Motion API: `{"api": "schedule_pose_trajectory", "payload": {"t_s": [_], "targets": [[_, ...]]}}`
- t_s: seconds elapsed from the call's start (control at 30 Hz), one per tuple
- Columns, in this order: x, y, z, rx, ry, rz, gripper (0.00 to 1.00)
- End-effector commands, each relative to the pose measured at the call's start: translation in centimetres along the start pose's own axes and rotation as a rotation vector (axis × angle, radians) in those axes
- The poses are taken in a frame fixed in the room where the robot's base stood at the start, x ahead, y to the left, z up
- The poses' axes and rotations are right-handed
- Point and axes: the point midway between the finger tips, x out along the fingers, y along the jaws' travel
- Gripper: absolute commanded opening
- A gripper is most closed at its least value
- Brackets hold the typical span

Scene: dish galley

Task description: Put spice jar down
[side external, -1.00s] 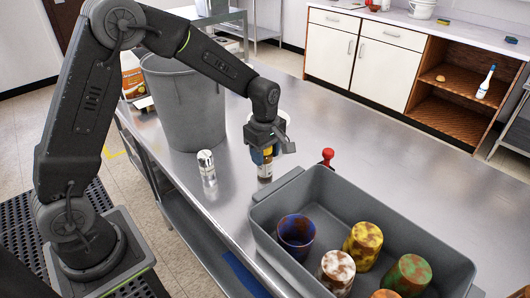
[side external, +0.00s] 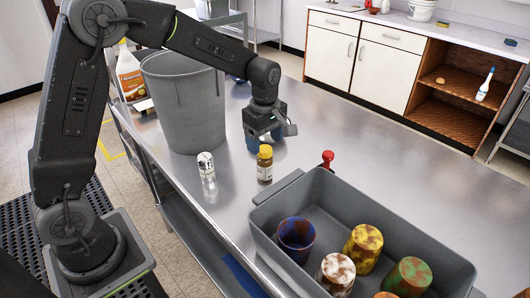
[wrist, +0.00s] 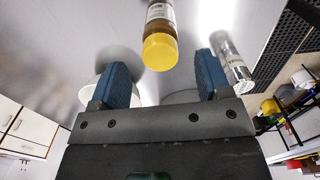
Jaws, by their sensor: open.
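The spice jar (side external: 265,165) has a yellow lid and a pale label. It stands upright on the steel table (side external: 340,150), between the silver-topped shaker and the grey bin. In the wrist view the jar (wrist: 160,38) lies just beyond the fingertips, in line with the gap between them. My gripper (side external: 263,138) is open and empty, behind and slightly above the jar in the side view. Its two blue fingers (wrist: 160,72) are spread wide, apart from the jar.
A silver-topped shaker (side external: 206,164) stands left of the jar. A tall grey bucket (side external: 185,105) is behind it. A grey bin (side external: 280,215) holding several colourful cups is at front right, with a red-topped item (side external: 327,158) by its rim. The table to the right is clear.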

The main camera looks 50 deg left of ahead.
Motion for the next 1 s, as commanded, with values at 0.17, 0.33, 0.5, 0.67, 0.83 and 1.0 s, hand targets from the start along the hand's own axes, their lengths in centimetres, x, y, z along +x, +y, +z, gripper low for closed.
{"api": "schedule_pose_trajectory", "payload": {"t_s": [0.17, 0.33, 0.5, 0.67, 0.83, 1.0], "targets": [[-3.8, 0.0, 0.0, 0.000, 0.000, 0.004, 0.71], [-6.0, 0.0, 0.0, 0.000, 0.000, 0.001, 0.71], [-6.9, 0.0, 0.0, 0.000, 0.000, 0.000, 0.71], [-7.7, -0.8, 0.1, 0.049, 0.001, 0.017, 0.71], [-11.0, -5.0, 0.6, 0.320, 0.022, 0.108, 0.71], [-13.5, -11.5, 1.2, 0.717, 0.091, 0.223, 0.71]]}}
